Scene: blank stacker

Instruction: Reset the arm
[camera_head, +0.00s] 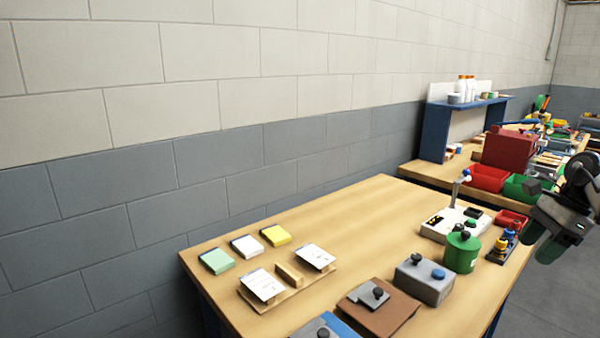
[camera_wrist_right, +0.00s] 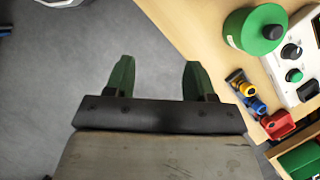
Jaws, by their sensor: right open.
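My right gripper (camera_head: 545,243) is at the right edge of the head view, off the right side of the wooden table (camera_head: 370,215) and above the grey floor. In the right wrist view its two green fingers (camera_wrist_right: 154,78) are spread apart with only floor between them. It is open and empty. My left gripper does not show in either view.
The table holds green, white and yellow pads (camera_head: 247,246), a wooden rack with cards (camera_head: 288,272), a brown box (camera_head: 380,305), a grey button box (camera_head: 425,278), a green canister (camera_head: 461,252) and a white device (camera_head: 455,222). Another bench with bins (camera_head: 486,178) stands behind.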

